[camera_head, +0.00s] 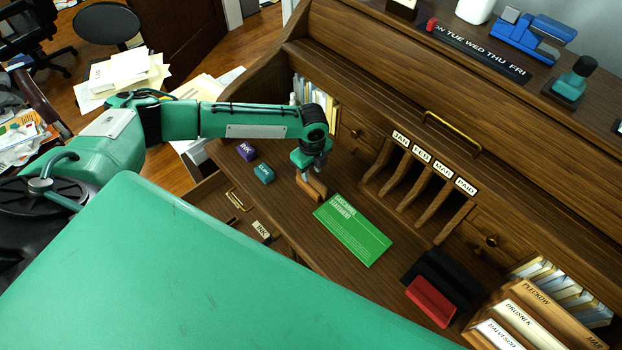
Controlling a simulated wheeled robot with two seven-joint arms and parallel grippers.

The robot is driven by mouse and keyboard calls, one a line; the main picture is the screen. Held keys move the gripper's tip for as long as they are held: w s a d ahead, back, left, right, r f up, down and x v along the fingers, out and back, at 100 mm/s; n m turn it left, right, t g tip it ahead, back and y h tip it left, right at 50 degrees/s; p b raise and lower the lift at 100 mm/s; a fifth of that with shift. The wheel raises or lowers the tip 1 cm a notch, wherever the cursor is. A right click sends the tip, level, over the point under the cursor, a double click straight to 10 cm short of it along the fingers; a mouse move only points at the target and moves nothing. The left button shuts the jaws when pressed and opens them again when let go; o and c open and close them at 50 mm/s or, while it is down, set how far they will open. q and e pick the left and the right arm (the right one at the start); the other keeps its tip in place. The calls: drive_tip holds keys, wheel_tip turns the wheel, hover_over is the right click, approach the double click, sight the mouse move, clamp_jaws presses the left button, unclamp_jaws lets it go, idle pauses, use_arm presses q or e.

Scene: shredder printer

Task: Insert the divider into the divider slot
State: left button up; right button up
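A small brown wooden piece, which looks like the divider (311,188), is on or just above the desk top under my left gripper (314,172). The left gripper points down with its fingers at the upper end of this piece. The fingers are small and dark here, so I cannot tell whether they are closed on it. The wooden slot rack (409,194) stands to the right, with curved dividers under the labels JAN, FEB, MAR and PAID. Which gap is the divider slot is not clear. My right gripper is not in view.
A purple block (246,151) and a teal block (264,173) lie to the left. A black and red item (433,300) and labelled wooden files (535,315) stand at the lower right.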

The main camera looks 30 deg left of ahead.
sight(311, 175)
use_arm(q)
drive_tip(key=shift+a+f+p, duration=0.1)
drive_tip(key=shift+f+p, duration=0.3)
drive_tip(key=shift+f, duration=1.45)
clamp_jaws()
drive_tip(key=shift+r, duration=0.1)
